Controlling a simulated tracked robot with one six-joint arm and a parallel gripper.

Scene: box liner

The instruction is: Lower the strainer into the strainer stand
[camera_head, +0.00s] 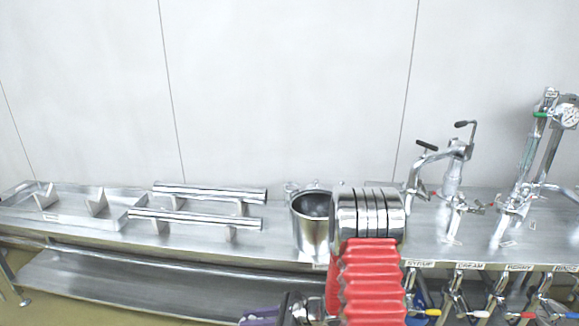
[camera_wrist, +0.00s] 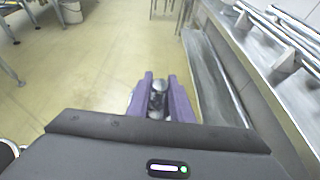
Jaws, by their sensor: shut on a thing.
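My gripper (camera_wrist: 160,84) has purple fingers, close together around a small shiny metal piece (camera_wrist: 158,103), which seems to be part of the strainer. Most of it is hidden by the fingers and the gripper body. In the head view the purple fingers (camera_head: 260,318) are at the bottom edge, below and in front of the counter, pointing left. An open steel pot (camera_head: 313,232) with fittings at its rim stands upright on the counter, above and right of the fingers. I cannot tell for sure whether it is the strainer stand. My gripper is apart from it.
A steel counter (camera_head: 270,255) runs across, with a lower shelf (camera_head: 120,285). Two polished tubes (camera_head: 195,218) on short posts and a shallow tray (camera_head: 70,208) are at left. Valve fixtures (camera_head: 455,185) stand at right. In the wrist view, open floor (camera_wrist: 90,85) lies left of the counter.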

